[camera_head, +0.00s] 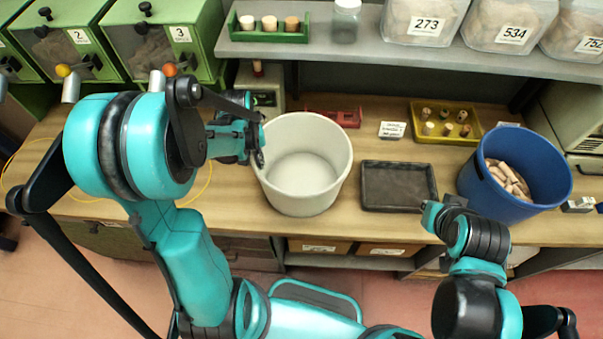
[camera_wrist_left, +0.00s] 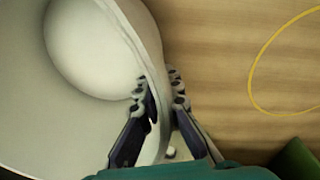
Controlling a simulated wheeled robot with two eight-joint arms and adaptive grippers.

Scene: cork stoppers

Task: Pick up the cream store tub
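The cream store tub (camera_head: 303,200) is a large, round, open, empty tub standing upright at the middle of the bench, near its front edge. My left gripper (camera_head: 258,146) is at the tub's left rim. In the left wrist view the tub (camera_wrist_left: 95,50) fills the left side. There my left gripper (camera_wrist_left: 158,92) has one finger inside the tub and one outside, closed on the wall between them. I cannot tell whether the tub's base is clear of the bench.
A dark tray (camera_head: 398,186) lies just right of the tub, and a blue bucket (camera_head: 515,202) of corks stands farther right. Behind are a red rack (camera_head: 345,118), a small card (camera_head: 392,130) and a yellow tray (camera_head: 470,136). A grey shelf (camera_head: 345,52) overhangs the back.

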